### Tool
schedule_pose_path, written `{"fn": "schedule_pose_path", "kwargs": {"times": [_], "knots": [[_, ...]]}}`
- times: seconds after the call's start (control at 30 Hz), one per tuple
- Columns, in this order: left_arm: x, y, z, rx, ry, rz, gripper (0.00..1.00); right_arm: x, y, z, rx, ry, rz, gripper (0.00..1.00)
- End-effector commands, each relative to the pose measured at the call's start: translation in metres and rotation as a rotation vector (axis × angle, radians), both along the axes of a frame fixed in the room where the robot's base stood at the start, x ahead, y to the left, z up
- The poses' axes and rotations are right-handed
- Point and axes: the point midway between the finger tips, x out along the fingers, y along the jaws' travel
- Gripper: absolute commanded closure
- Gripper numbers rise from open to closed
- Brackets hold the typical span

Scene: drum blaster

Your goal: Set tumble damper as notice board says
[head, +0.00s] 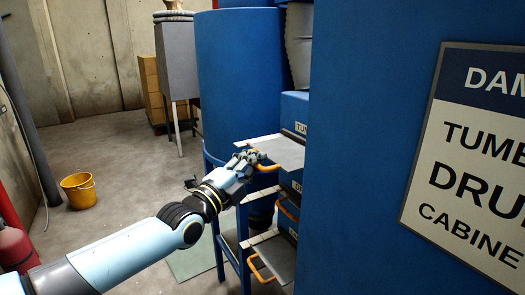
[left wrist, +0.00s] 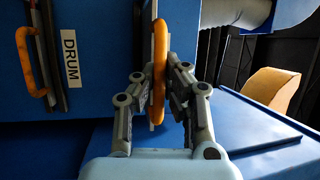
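The notice board (head: 474,165) is on the blue cabinet side at right, cut off by the frame; "DAM", "TUMB", "DRU" and "CABINE" are readable, but the settings are not. The upper damper plate (head: 285,151), beside a label starting "TU", sticks out with an orange handle (head: 268,167). My left gripper (head: 250,159) is at this handle. In the left wrist view its fingers (left wrist: 157,80) close in on both sides of the orange handle (left wrist: 159,68). The drum damper handle (left wrist: 30,60) is beside the "DRUM" label (left wrist: 70,58). My right gripper is out of view.
Below the upper plate are a middle orange handle (head: 288,212) and a lower plate (head: 277,256) that sticks out, with its own handle (head: 262,271). A blue drum (head: 238,80) stands behind. A yellow bucket (head: 78,190) is on open floor at left.

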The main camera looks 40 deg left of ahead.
Motion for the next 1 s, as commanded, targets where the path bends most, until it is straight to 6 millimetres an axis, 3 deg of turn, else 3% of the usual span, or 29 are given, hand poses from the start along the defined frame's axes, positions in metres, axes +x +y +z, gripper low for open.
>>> {"fn": "schedule_pose_path", "kwargs": {"times": [0.23, 0.47, 0.77, 0.87, 1.0], "knots": [[-0.002, 0.001, -0.007, -0.002, 0.012, 0.002, 1.0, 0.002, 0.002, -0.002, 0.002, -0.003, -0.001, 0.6], [-0.001, 0.001, -0.006, -0.001, 0.009, 0.001, 0.67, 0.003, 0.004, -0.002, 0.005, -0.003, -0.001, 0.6], [-0.003, 0.0, -0.004, 0.0, 0.005, 0.001, 0.66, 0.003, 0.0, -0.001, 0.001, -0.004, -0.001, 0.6], [-0.012, 0.0, -0.007, 0.0, 0.007, 0.0, 0.66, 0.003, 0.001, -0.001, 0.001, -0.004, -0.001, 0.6], [-0.04, 0.0, -0.012, 0.001, 0.009, 0.0, 0.66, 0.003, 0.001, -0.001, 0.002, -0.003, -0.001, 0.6]]}}
